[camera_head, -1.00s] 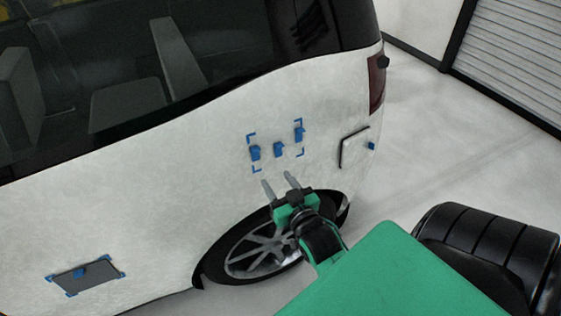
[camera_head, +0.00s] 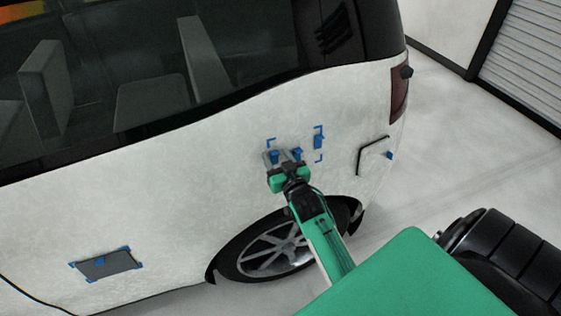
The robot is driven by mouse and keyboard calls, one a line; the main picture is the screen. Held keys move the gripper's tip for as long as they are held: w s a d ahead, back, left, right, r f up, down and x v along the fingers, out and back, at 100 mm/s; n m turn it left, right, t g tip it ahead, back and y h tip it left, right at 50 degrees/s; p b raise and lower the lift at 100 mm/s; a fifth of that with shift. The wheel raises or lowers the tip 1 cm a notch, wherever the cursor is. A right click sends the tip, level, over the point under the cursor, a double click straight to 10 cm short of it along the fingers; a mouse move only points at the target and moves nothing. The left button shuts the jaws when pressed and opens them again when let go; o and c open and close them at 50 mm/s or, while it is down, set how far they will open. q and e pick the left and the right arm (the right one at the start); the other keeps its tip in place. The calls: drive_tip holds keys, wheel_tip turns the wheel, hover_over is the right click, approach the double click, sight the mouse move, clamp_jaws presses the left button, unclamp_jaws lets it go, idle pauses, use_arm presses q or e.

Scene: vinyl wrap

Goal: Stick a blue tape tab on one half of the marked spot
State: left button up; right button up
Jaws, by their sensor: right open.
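The marked spot (camera_head: 320,158) is on the white side panel of the vehicle above the rear wheel, outlined by blue corner marks. Several blue tape tabs show there: one at the right (camera_head: 318,141), one in the middle (camera_head: 297,154) and one at the left (camera_head: 274,156). My right gripper (camera_head: 284,158) is open at the spot, its fingertips over or close to the left and middle tabs. Whether the fingers touch a tab or the panel cannot be told. The lower left corner mark is hidden behind the gripper. My left gripper is not in view.
A dark grey patch (camera_head: 118,263) with blue corners and a blue tab (camera_head: 100,262) is low on the panel at left. A black-outlined flap (camera_head: 373,155) with a blue tab (camera_head: 389,155) is at right. The wheel (camera_head: 268,252) is below. Floor at right is open.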

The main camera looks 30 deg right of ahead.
clamp_jaws()
idle(0.4)
drive_tip(key=shift+s+a+r+p, duration=0.15)
drive_tip(key=shift+s+r+p, duration=0.05)
drive_tip(key=shift+s+p, duration=0.45)
idle(0.4)
drive_tip(key=shift+s+a+r, duration=0.1)
drive_tip(key=shift+s, duration=0.35)
drive_tip(key=s+p, duration=0.1)
drive_tip(key=s, duration=0.1)
drive_tip(key=s+p, duration=0.1)
drive_tip(key=s+a+r+p, duration=0.1)
drive_tip(key=s, duration=0.1)
drive_tip(key=shift+s+r, duration=0.1)
drive_tip(key=shift+s, duration=0.25)
drive_tip(key=shift+a, duration=0.15)
